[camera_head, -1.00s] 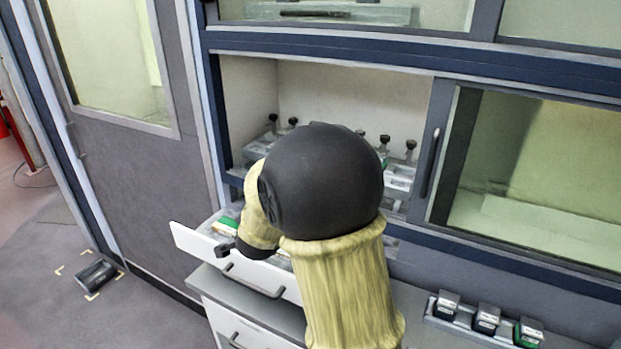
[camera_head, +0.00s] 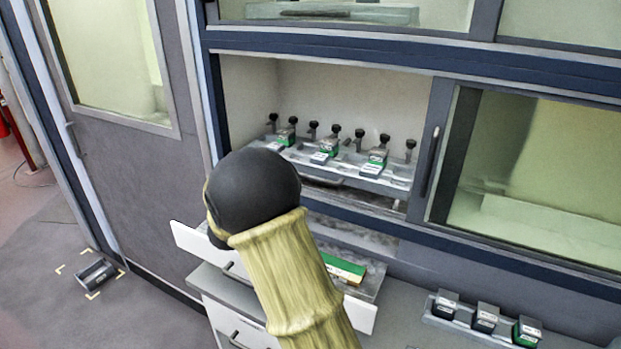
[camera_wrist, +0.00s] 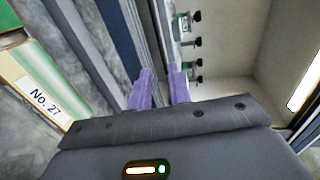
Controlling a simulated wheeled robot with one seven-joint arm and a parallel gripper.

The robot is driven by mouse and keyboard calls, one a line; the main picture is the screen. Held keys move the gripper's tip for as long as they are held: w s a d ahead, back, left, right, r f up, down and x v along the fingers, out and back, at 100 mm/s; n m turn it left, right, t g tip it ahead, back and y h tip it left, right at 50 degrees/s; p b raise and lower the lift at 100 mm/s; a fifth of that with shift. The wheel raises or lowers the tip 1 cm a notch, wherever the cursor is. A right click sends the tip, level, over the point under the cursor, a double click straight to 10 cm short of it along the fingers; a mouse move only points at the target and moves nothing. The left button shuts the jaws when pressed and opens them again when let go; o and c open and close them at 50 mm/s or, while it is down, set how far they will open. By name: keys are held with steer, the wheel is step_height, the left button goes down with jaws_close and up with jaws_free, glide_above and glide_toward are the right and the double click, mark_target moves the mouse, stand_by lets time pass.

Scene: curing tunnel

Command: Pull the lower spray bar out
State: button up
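In the head view, a grey rack-like bar (camera_head: 397,184) runs across the bottom of the open bay. Black knobbed posts (camera_head: 410,146) stand along it, with several small green-marked blocks (camera_head: 329,147) on it. I cannot tell for sure whether this is the lower spray bar. My gripper is hidden behind my arm in the head view. In the wrist view, the two purple fingers of my gripper (camera_wrist: 162,86) stand apart with nothing visible between them. They point along the bay's lower edge, and the knobbed posts (camera_wrist: 196,41) show just beyond, to the right.
A white-fronted drawer (camera_head: 360,314) is pulled out below the bay, partly behind my arm. A green item labelled No. 27 (camera_wrist: 42,100) lies at left in the wrist view. A holder with several small blocks (camera_head: 487,316) sits on the counter at right. A sliding window (camera_head: 540,165) covers the right side.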

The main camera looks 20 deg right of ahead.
steer(key=p+x, duration=0.4)
steer(key=x, duration=1.1)
steer(key=shift+w+d+p, duration=0.1)
steer(key=shift+d+p, duration=0.1)
steer(key=shift+p, duration=0.1)
steer(key=shift+w+d+f, duration=0.2)
steer(key=shift+w+d, duration=0.15)
steer(key=shift+d, duration=0.05)
jaws_close()
